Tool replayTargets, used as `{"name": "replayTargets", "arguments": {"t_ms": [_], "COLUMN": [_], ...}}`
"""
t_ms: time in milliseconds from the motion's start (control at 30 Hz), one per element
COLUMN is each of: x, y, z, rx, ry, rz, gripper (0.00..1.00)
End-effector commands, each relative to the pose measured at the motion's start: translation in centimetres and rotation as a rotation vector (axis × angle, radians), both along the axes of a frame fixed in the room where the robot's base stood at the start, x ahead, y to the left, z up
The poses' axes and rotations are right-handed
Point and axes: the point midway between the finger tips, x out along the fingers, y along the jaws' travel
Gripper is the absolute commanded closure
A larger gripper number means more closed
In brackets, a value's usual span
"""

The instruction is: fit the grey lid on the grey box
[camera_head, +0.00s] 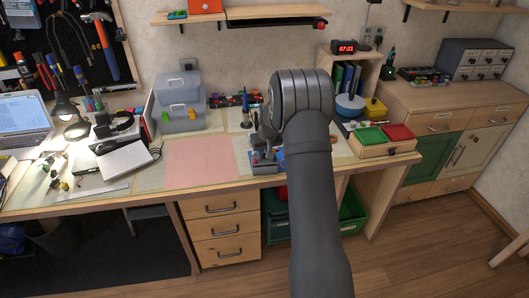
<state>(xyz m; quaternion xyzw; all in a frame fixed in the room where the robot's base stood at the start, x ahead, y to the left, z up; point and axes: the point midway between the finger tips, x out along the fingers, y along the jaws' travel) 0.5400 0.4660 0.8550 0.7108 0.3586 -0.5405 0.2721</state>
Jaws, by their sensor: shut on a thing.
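My gripper (262,143) points down over the workbench, partly hidden behind my own thick dark wrist. It is shut on a small grey piece, apparently the grey lid (258,154). A grey shape low on the bench edge, apparently the grey box (265,167), is right under the gripper. The lid and box overlap in this view, and I cannot tell whether they touch. A blue patch shows just right of them, partly covered by my arm.
A large grey case (180,103) with green and yellow latches stands at the back left. A pink mat (203,162) lies bare left of the gripper. A wooden tray (383,148) with green and red pieces is at the right. A shelf (275,23) hangs above.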

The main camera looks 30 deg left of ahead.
Motion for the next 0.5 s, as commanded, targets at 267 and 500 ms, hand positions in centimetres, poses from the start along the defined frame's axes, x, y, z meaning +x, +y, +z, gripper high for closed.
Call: {"name": "replayTargets", "arguments": {"t_ms": [267, 500], "x": [0.01, 0.00], "y": [0.00, -0.01], "z": [-0.02, -0.34], "rx": [0.000, 0.000], "ry": [0.000, 0.000], "rz": [0.000, 0.000], "gripper": [1.00, 1.00]}}
